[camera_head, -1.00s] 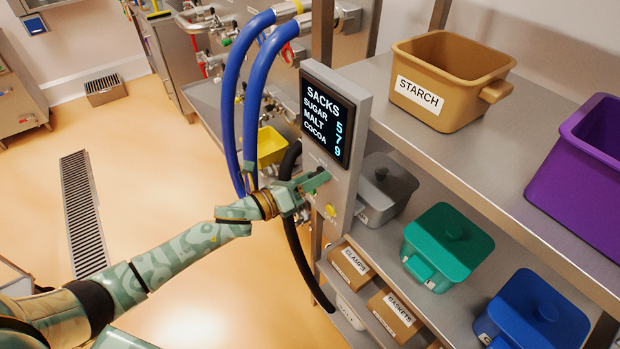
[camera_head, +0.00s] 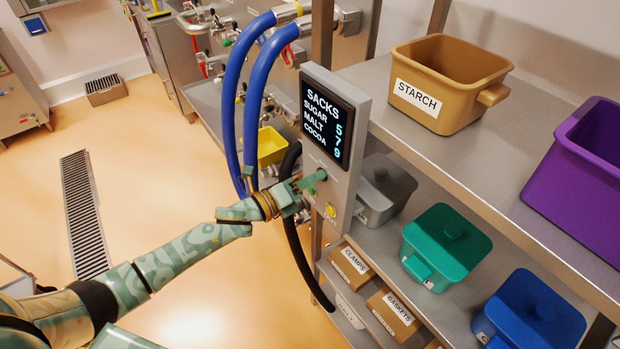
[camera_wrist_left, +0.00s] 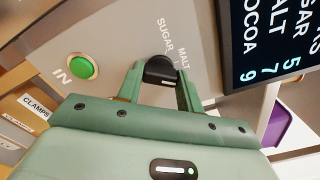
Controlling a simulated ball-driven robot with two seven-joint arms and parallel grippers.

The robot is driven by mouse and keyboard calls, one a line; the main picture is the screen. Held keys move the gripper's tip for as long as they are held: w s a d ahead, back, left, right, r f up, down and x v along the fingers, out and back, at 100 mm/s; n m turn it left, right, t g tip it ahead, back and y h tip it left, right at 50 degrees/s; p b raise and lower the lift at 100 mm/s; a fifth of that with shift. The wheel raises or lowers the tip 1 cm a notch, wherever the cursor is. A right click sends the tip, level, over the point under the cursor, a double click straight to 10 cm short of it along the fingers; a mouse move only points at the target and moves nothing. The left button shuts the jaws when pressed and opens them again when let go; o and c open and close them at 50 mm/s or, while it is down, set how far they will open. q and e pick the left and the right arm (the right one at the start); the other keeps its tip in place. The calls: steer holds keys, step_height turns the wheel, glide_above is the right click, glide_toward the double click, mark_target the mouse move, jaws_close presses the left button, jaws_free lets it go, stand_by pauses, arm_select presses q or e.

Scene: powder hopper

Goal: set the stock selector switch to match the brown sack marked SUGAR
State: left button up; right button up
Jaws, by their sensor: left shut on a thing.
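The stock selector switch is a black knob (camera_wrist_left: 160,70) on a grey panel (camera_wrist_left: 115,45). The words SUGAR and MALT are printed beside it in the left wrist view; any further label is hidden. My left gripper (camera_wrist_left: 160,88) is shut on the knob, a green finger on each side. It hides the knob in the head view, where my left gripper (camera_head: 310,183) is at the panel below the display. I cannot tell which label the knob points to. The display (camera_head: 327,120) reads SACKS, SUGAR 5, MALT 7, COCOA 9. No brown sack and no right gripper are in view.
A round green button (camera_wrist_left: 82,66) marked IN sits beside the knob. Blue hoses (camera_head: 231,95) and a black hose (camera_head: 297,255) run close to my left gripper. Shelves right of the panel hold a STARCH bin (camera_head: 450,85) and lidded containers (camera_head: 445,245).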

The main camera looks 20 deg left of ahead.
arm_select(q)
steer(key=shift+n+p, duration=2.65)
steer(key=shift+n, duration=5.75)
steer(key=o, duration=1)
steer(key=shift+a, duration=0.1)
steer(key=v, duration=1.6)
steer(key=shift+s+a+f, duration=0.1)
steer(key=shift+s, duration=0.05)
